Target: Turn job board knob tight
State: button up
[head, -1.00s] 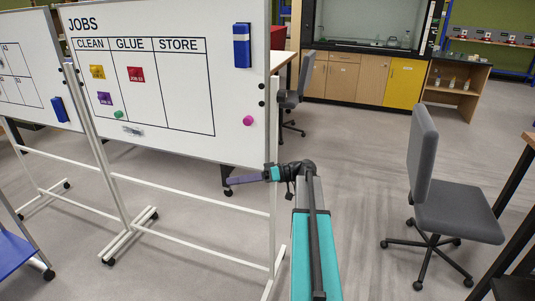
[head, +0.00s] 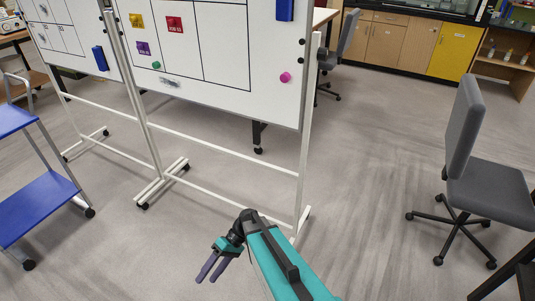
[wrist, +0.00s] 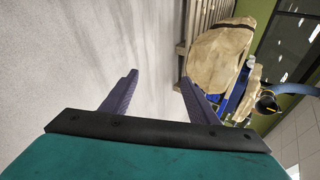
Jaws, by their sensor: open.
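The job board (head: 240,85) is a white panel on a white wheeled stand, its top cut off in the head view. Small dark fittings (head: 299,58) sit at its right edge beside the stand's post. They are too small to tell which is the knob or how tight it is. My gripper (head: 206,280) is open and empty, with purple fingers pointing down to the lower left. It is low over the floor in front of the stand, well below the board. The wrist view shows the same open gripper (wrist: 159,77) with nothing between its fingers and no knob in sight.
A grey office chair (head: 488,190) stands at the right. A blue cart (head: 40,205) stands at the left, near a second whiteboard (head: 75,50). The stand's feet (head: 160,183) reach over the floor. Tan lumps (wrist: 218,52) show in the wrist view. Floor between stand and chair is clear.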

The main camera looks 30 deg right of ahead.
jog(key=s+d+f+m+g+h, duration=0.15)
jog(key=s+f+h, duration=0.35)
jog(key=s, duration=0.5)
jog(key=s+d+f+n+g+h, duration=0.1)
jog(key=s+f+g+h, duration=0.15)
jog(key=s+f, duration=0.55)
jog(key=s+d+f+m+t+h, duration=0.1)
jog(key=d+m+h, duration=0.1)
jog(key=d, duration=0.3)
jog(key=shift+s+d+h, duration=0.35)
jog(key=shift+h, duration=0.2)
